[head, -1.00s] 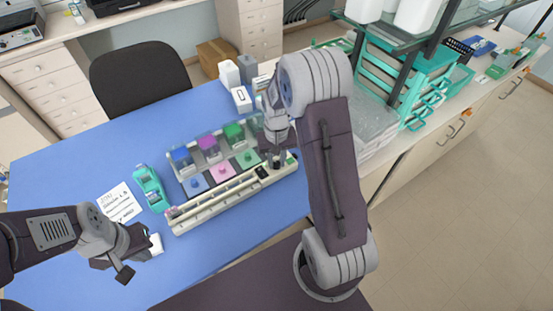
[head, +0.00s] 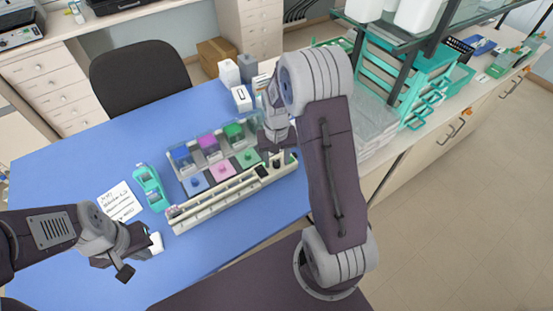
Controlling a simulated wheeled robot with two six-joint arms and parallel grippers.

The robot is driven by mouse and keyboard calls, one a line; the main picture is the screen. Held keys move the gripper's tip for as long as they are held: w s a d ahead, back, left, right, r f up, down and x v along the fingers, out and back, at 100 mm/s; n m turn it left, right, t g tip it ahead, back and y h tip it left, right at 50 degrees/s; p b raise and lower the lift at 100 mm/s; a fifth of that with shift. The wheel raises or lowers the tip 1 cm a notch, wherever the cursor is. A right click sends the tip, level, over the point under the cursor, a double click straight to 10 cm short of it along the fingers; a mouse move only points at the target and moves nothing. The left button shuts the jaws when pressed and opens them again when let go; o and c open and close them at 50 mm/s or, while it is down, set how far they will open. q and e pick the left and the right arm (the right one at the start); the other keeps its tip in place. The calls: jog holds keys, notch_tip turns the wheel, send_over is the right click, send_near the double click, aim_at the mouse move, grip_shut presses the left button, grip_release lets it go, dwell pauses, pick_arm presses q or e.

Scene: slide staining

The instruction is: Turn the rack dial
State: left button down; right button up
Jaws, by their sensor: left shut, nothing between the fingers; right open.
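The staining rack (head: 215,203) is a long cream tray on the blue table, running from lower left to upper right. Blue, pink and green jars stand along its back, with coloured squares in front of them. Dark knob-like parts sit near its right end; one, which may be the dial (head: 276,160), is partly covered by my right gripper. My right gripper (head: 276,153) points down over that end and is open; I cannot tell if it touches the dial. My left gripper (head: 128,268) is shut and empty at the lower left, near a small white object (head: 156,243).
A teal holder (head: 150,188) and a handwritten paper (head: 119,203) lie left of the rack. White boxes (head: 241,98) stand behind it. A glass shelf with teal racks (head: 405,75) is at the right. The table's far left is clear.

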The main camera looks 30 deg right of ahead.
aim_at(277, 162)
notch_tip(277, 162, up, 9)
dwell(0.6)
